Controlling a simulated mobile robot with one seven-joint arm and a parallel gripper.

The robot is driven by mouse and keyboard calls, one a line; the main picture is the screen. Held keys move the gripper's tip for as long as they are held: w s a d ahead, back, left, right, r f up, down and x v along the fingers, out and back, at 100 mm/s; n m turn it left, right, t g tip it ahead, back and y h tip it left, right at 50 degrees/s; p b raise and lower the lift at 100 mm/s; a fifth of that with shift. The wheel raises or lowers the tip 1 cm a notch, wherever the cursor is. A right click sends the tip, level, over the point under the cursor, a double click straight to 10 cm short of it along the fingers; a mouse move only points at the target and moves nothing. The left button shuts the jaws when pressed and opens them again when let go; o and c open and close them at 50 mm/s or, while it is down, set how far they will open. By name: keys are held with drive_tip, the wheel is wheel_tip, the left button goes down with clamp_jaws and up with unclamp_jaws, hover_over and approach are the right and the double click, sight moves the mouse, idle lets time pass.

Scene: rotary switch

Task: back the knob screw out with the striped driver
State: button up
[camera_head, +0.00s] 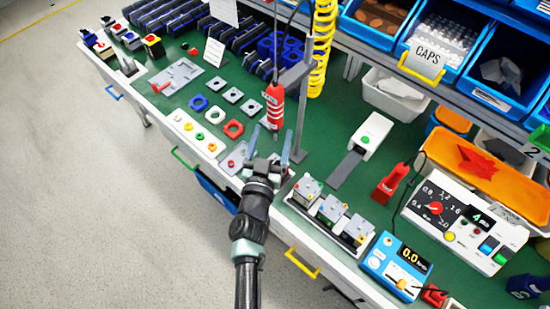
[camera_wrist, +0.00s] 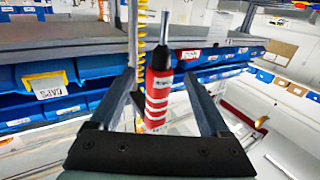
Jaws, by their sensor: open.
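The striped driver (camera_head: 274,105), red with white bands, hangs upright beside a grey post above the green bench. It also shows in the wrist view (camera_wrist: 157,95), lined up between the two fingers. My gripper (camera_head: 271,141) is open, its fingers pointing toward the driver's lower end; the wrist view (camera_wrist: 159,75) shows gaps on both sides of the driver. Whether the driver lies within finger reach I cannot tell. A grey plate (camera_head: 234,159) with a small red part lies left of my gripper. The knob screw is too small to make out.
The grey post (camera_head: 300,115) stands right of the driver, and a yellow coiled hose (camera_head: 323,45) hangs behind it. Blue bins line the back. Free floor lies at the left.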

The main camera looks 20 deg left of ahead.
drive_tip(key=s, duration=0.2)
drive_tip(key=s+p, duration=0.1)
drive_tip(key=shift+s+d, duration=0.3)
drive_tip(key=shift+s, duration=0.1)
idle(0.5)
